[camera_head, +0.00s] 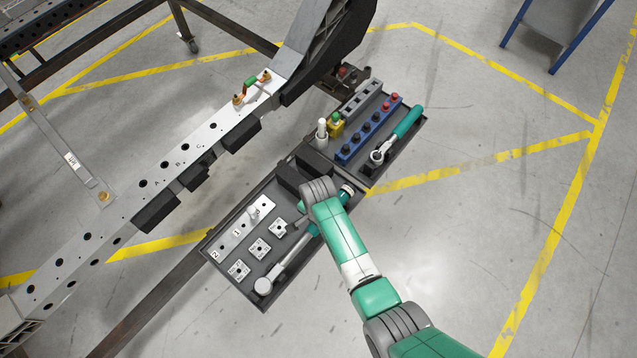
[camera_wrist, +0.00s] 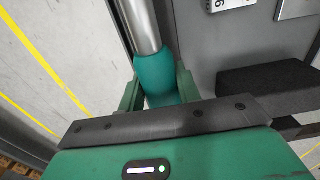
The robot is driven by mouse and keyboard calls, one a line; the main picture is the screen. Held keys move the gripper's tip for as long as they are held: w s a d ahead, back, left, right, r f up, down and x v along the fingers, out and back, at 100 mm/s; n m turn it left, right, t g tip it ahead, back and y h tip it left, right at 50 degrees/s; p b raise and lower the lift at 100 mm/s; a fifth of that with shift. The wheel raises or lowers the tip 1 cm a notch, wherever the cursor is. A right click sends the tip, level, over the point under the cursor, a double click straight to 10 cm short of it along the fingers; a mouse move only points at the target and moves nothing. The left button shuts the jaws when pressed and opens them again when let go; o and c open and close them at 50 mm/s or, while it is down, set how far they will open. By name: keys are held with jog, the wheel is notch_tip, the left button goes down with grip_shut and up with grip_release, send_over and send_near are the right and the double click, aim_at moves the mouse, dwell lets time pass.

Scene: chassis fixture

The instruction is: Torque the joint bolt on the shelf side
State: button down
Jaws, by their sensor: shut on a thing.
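A long wrench (camera_head: 290,260) with a round head and silver shaft lies along the right side of the lower tray (camera_head: 215,243). My gripper (camera_wrist: 158,92) is shut on its green grip; the silver shaft (camera_wrist: 142,28) runs up out of the jaws in the wrist view. In the head view my wrist hides most of the grip and the jaws. The chassis beam (camera_head: 165,172) lies diagonally to the left, with dark holes and letters A, B, C. Two orange fittings (camera_head: 239,99) with a green piece between them sit on its upper end. I cannot tell which is the joint bolt.
The lower tray also holds numbered plates (camera_head: 260,248) and a dark block (camera_wrist: 265,88). The upper tray (camera_head: 398,163) holds a blue socket rack (camera_head: 368,130) and a green-handled ratchet (camera_head: 405,124). A blue-legged shelf (camera_head: 553,30) stands at upper right. Floor to the right is clear.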

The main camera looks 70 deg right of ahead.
notch_tip(320, 180, up, 7)
jog(key=p, duration=0.7)
dwell(0.3)
